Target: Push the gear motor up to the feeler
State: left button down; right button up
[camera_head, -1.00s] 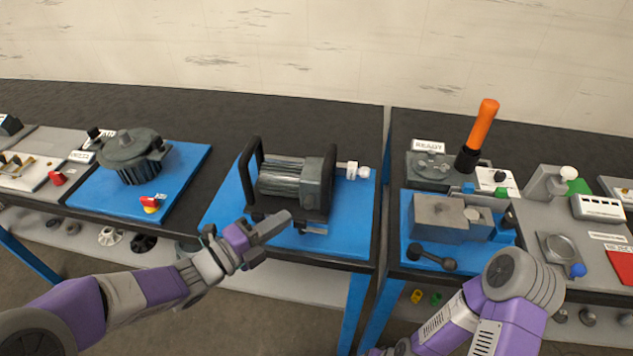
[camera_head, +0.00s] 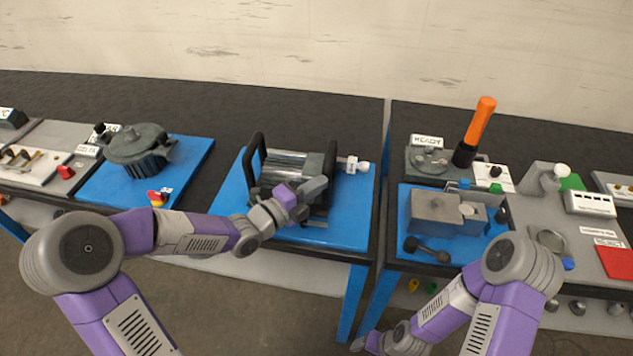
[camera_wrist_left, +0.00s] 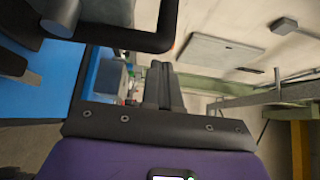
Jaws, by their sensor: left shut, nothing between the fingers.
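The gear motor (camera_head: 290,168), a ribbed grey cylinder with a dark end block and two black handles, sits on a blue plate (camera_head: 232,196). A small white-and-silver piece with a rounded tip (camera_head: 352,165), apparently the feeler, stands just right of the motor's right handle; the handle hides any gap. My left gripper (camera_head: 316,187) is shut and empty at the front right of the motor, overlapping its end block; I cannot tell whether it touches. In the left wrist view its dark fingers (camera_wrist_left: 160,86) are together, below a black handle (camera_wrist_left: 120,38). My right gripper (camera_head: 358,345) is low at the bottom edge, its jaws unclear.
A dark round housing (camera_head: 140,150) stands on a blue plate at the left. On the right bench are a grey block (camera_head: 437,212), an orange-handled lever (camera_head: 478,122) and a sign reading READY (camera_head: 427,141). A gap separates the two benches.

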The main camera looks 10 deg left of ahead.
aim_at(323, 172)
pick_arm(q)
jog(key=shift+w, duration=0.5)
jog(key=shift+w+a+b, duration=0.1)
jog(key=shift+w+b, duration=0.55)
jog(key=shift+b, duration=0.05)
jog(key=shift+w+a, duration=0.1)
jog(key=shift+w, duration=0.45)
